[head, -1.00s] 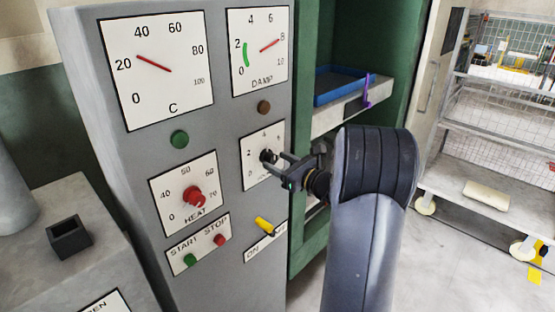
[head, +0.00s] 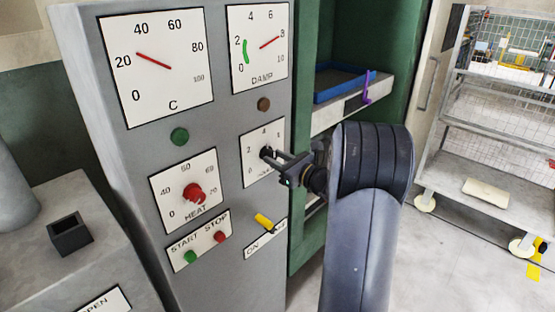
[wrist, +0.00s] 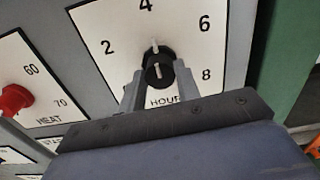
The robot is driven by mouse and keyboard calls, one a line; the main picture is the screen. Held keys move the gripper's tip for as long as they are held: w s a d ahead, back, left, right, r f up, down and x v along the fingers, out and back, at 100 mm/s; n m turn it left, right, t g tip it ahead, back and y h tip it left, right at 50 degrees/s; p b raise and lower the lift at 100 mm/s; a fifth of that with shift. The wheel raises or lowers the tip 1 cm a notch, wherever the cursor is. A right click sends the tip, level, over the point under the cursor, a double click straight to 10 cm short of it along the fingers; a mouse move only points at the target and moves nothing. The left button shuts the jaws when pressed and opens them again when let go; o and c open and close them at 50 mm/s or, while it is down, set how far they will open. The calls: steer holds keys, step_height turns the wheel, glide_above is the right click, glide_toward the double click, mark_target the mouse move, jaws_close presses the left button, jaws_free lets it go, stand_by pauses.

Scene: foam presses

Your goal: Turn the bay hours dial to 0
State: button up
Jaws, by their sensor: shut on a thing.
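The bay hours dial is a black knob on a white plate (head: 274,139), on the grey panel right of the heat knob. In the wrist view the knob (wrist: 158,60) has a white mark pointing up, close to the 4. The 2, 4, 6 and 8 show there; the 0 is hidden behind my gripper, but shows at the plate's lower left in the head view. My gripper (head: 270,155) is shut on the knob, with one finger on each side of it in the wrist view (wrist: 159,82).
The red heat knob (head: 194,193) is close on the left. A yellow on/off switch (head: 265,221) and the start (head: 190,256) and stop (head: 219,237) buttons are below. The green press frame (head: 309,240) stands just right of the panel. A wire cart (head: 490,160) is farther right.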

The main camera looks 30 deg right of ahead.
steer(key=shift+f+b, duration=0.1)
steer(key=shift+b, duration=0.25)
steer(key=n+b, duration=2.3)
steer(key=b, duration=1)
steer(key=shift+n+b, duration=0.3)
steer(key=shift+n, duration=0.1)
steer(key=o, duration=1)
steer(key=shift+c, duration=0.2)
